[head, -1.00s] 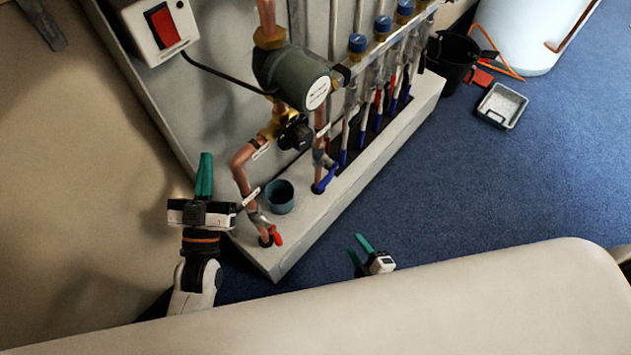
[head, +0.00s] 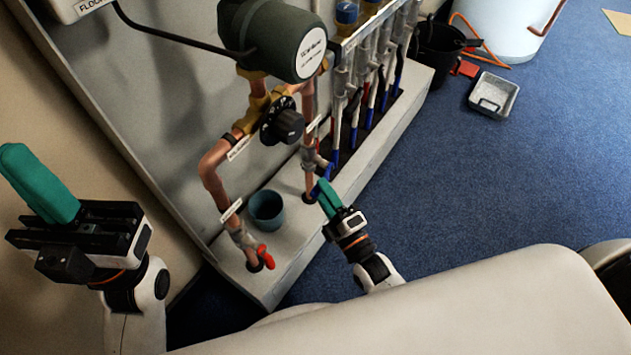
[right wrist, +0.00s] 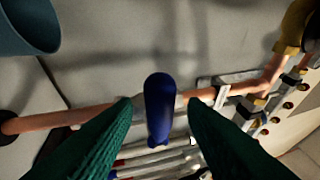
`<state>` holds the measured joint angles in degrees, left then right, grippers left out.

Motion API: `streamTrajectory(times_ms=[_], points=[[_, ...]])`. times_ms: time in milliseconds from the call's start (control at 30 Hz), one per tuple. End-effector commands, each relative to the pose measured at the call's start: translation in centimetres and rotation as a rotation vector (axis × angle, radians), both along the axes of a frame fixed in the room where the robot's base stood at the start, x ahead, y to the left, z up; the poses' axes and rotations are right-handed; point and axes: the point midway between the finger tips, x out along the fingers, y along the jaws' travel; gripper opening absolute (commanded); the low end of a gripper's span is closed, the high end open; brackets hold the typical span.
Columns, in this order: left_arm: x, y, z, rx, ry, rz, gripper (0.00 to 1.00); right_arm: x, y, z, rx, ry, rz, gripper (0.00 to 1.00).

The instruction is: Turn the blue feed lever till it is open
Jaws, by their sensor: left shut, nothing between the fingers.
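The blue feed lever (head: 315,191) is on the copper pipe at the base of the manifold, partly hidden behind my right gripper's green fingers in the head view. In the right wrist view the lever (right wrist: 160,108) points toward the camera between the two fingertips, with a gap on each side. My right gripper (head: 323,184) is open at the lever; it also shows in the right wrist view (right wrist: 160,112). My left gripper (head: 14,160) is shut and empty at the far left, well away from the lever.
A red lever (head: 264,255) is on the left pipe, with a teal cup (head: 266,209) on the ledge between the pipes. A black knob (head: 285,125) and the dark green pump (head: 280,38) are above. A black bucket (head: 436,58) and grey tray (head: 493,96) stand on the open blue floor.

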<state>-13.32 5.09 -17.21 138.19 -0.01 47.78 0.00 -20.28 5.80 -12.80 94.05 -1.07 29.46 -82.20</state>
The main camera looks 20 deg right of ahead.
Motion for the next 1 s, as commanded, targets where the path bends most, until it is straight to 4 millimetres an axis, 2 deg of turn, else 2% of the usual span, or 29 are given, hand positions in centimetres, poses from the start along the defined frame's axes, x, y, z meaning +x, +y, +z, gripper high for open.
streamTrajectory(times_ms=[100, 233, 600, 667, 833, 867, 1000], points=[[0.1, 0.0, 0.0, 0.001, -0.017, 0.001, 0.00, 1.9, 0.5, 0.3, 0.001, -0.003, 0.001, 0.39], [0.3, -0.1, 0.3, 0.002, -0.028, 0.002, 0.00, 3.0, 0.8, 0.6, 0.000, -0.001, 0.001, 0.39], [0.3, -0.1, 0.5, 0.002, -0.033, 0.002, 0.00, 3.6, 1.0, 0.8, 0.001, 0.001, 0.000, 0.39], [0.3, -0.1, 0.5, 0.002, -0.033, 0.002, 0.00, 3.6, 1.0, 0.8, 0.001, 0.001, 0.000, 0.31], [0.3, -0.1, 0.5, 0.002, -0.033, 0.002, 0.00, 3.5, 1.0, 0.8, 0.001, 0.001, 0.000, 0.03], [0.3, -0.1, 0.5, 0.002, -0.033, 0.002, 0.00, 3.5, 1.0, 0.8, 0.001, 0.001, 0.000, 0.00], [0.3, -0.1, 0.5, 0.002, -0.033, 0.002, 0.00, 3.5, 1.0, 0.8, 0.000, 0.002, 0.000, 0.00]])
